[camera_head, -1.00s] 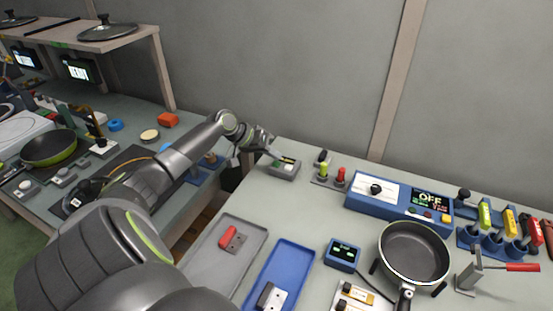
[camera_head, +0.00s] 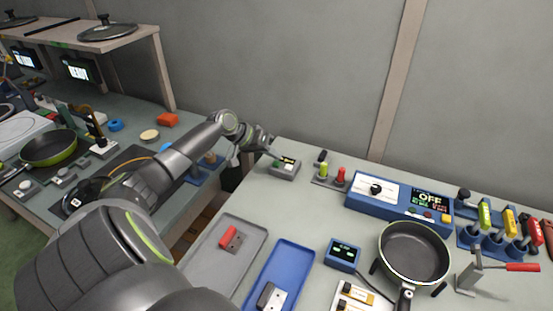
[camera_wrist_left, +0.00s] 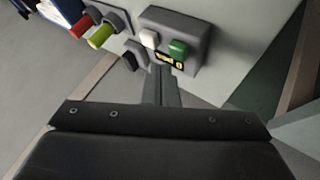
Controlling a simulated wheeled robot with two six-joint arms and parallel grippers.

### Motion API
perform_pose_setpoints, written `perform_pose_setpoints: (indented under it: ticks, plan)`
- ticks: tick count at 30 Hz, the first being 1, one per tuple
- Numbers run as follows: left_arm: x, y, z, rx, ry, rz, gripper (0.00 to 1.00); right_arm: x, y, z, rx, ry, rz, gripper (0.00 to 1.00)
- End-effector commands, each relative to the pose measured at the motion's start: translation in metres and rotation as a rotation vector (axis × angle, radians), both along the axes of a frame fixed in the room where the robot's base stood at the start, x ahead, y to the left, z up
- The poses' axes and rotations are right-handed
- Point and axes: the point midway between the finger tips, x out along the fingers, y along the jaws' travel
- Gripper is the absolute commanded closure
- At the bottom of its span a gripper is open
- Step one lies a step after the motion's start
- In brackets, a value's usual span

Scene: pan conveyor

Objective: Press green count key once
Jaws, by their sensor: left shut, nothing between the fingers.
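The green key (camera_wrist_left: 178,50) sits on a small grey counter box (camera_wrist_left: 190,25), beside a white key (camera_wrist_left: 149,39) and above a small yellow-lit display (camera_wrist_left: 168,62). In the head view the counter box (camera_head: 285,172) stands near the table's back left corner, with the green key (camera_head: 276,163) on its left part. My left gripper (camera_head: 270,148) is shut and empty, just above and behind the box. In the left wrist view its fingers (camera_wrist_left: 162,78) end near the display, apart from the green key. My right gripper is out of view.
Green and red knobs (camera_head: 332,172) stand right of the box. Farther right are a blue control unit (camera_head: 385,205) reading OFF and a pan (camera_head: 415,250). A grey tray (camera_head: 255,228) and a blue tray (camera_head: 300,250) lie in front. Table around the box is mostly clear.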

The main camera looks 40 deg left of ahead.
Motion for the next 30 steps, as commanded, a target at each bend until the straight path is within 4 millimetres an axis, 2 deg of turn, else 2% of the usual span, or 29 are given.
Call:
perform_pose_setpoints:
  ticks: [30]
  plan:
    - [-0.0002, -0.0001, -0.0086, 0.0, 0.0, 0.0, 1.0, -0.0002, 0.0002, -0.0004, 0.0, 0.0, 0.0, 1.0]
